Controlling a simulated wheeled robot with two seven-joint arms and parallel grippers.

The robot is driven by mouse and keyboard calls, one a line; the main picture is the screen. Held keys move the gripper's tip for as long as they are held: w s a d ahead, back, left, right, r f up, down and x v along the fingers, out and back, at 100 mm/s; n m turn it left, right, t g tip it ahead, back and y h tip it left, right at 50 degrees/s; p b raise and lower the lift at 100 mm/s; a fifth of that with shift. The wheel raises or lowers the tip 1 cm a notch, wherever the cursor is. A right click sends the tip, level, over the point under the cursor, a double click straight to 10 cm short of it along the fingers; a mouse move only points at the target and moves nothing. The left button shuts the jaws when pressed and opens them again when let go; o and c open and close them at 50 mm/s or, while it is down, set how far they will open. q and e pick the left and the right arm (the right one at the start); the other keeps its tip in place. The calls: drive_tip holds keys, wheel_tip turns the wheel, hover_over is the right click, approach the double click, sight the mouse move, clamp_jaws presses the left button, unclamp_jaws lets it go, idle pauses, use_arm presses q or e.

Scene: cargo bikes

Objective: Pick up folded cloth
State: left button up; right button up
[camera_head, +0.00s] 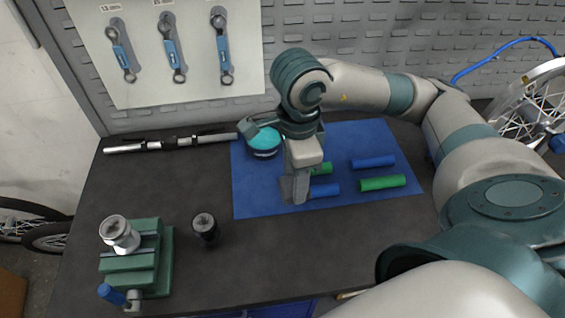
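No folded cloth can be made out for certain. A flat blue mat (360,139) lies on the dark workbench. My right gripper (295,194) reaches down over the mat's left half, beside a short green cylinder (325,168) and a blue cylinder (323,190) that it partly hides. Its fingers are seen from above and behind, so their gap and anything between them cannot be told. My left gripper is not in view.
On the mat are another blue cylinder (373,162), a green cylinder (383,183) and a round teal-and-black object (264,144). A green vise (135,262), a black cylinder (205,228) and a long metal tool (170,143) lie left. The front middle of the bench is clear.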

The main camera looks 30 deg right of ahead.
drive_tip(key=shift+s+r, duration=0.2)
drive_tip(key=shift+s, duration=0.2)
drive_tip(key=shift+o, duration=0.5)
drive_tip(key=shift+w, duration=0.1)
